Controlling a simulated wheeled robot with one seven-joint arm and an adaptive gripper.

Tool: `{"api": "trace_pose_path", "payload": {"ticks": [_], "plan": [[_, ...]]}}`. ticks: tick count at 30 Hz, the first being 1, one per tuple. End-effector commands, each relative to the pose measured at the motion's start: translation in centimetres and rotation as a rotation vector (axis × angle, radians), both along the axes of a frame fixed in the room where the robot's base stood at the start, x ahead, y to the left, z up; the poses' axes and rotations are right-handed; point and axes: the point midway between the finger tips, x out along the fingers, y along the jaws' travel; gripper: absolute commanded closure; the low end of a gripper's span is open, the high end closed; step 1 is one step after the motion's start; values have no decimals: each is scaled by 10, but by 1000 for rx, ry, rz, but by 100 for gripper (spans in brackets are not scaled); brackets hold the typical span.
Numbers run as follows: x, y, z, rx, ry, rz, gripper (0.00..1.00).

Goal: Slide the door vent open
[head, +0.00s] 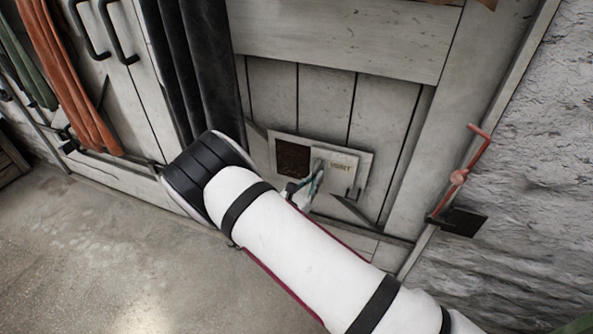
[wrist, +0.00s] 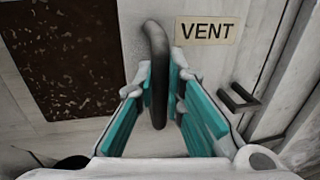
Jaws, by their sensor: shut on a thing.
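The door vent is a pale panel (head: 343,160) with a "VENT" label, set low in the grey plank door. To its left a dark, speckled opening (head: 293,158) shows; in the wrist view the opening (wrist: 75,55) fills the upper left. A dark curved handle (wrist: 154,38) stands on the panel, left of the label (wrist: 207,30). My gripper (wrist: 158,82) is shut on this handle, with one teal finger pad on each side of it. In the head view my gripper (head: 304,186) is at the vent, partly hidden by my white arm.
A small dark bracket (wrist: 239,98) sits right of the panel. A red lever (head: 467,165) stands out near the rough stone wall (head: 540,150) on the right. Black hanging strips (head: 208,70) and a cabinet with black handles (head: 118,32) are left. Bare floor (head: 100,250) lies front left.

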Motion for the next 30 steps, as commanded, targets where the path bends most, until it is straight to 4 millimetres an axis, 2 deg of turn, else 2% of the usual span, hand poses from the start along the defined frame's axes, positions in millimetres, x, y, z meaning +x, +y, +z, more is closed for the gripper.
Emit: {"api": "trace_pose_path", "payload": {"ticks": [10,11,13,23,26,30], "plan": [[-3,-7,-2,-1,4,-7,100],[-4,-7,-2,-1,4,-7,85],[-3,-7,-2,-1,4,-8,69],[-3,-3,-1,0,2,-1,68],[-9,1,-1,2,3,1,68],[-27,13,-1,0,2,2,68]]}}
